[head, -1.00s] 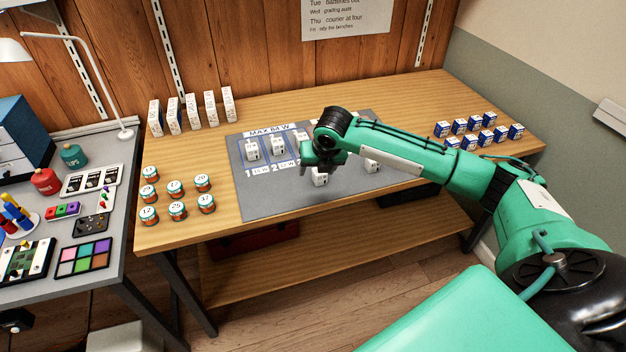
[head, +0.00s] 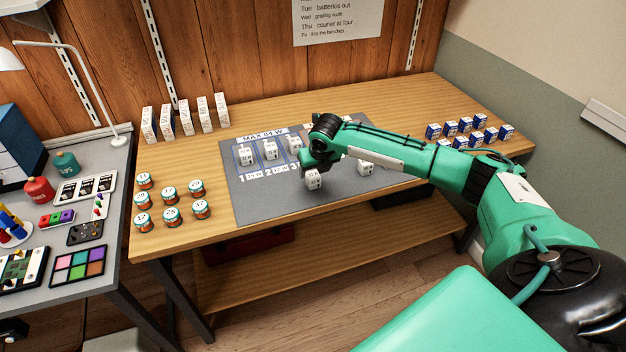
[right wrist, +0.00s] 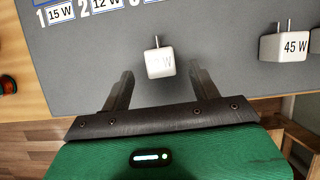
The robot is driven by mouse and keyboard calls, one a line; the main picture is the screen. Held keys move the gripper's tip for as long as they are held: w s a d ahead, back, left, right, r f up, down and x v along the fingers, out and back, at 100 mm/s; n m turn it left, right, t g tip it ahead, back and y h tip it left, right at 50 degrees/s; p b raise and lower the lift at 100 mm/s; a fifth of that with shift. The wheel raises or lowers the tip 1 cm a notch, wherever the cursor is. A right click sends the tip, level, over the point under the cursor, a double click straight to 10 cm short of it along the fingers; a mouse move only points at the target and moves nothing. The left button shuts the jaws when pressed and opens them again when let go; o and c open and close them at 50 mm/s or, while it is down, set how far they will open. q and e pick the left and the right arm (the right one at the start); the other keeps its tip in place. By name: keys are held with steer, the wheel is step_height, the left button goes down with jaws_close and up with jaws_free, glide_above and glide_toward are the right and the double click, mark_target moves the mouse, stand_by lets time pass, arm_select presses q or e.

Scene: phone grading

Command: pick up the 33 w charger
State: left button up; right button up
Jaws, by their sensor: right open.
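A white charger (right wrist: 159,62) with two metal prongs stands on the grey mat in the right wrist view. Its label is faint, and I can make out only a W. It also shows in the head view (head: 313,180), near the front of the mat. My right gripper (right wrist: 161,76) is open, with one fingertip on each side of this charger and a gap to both. In the head view my right gripper (head: 312,163) is just behind and above it. A charger marked 45 W (right wrist: 284,46) stands to the right. My left gripper is out of view.
The grey mat (head: 265,203) holds a row of chargers (head: 270,150) by numbered cards at the back, 15 W and 12 W among them. Round tins (head: 170,216) stand left, white boxes (head: 185,117) behind, blue-and-white boxes (head: 465,125) right. The mat's front is clear.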

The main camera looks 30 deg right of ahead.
mark_target(313, 174)
steer(key=shift+p+x, duration=0.3)
steer(key=shift+x, duration=2)
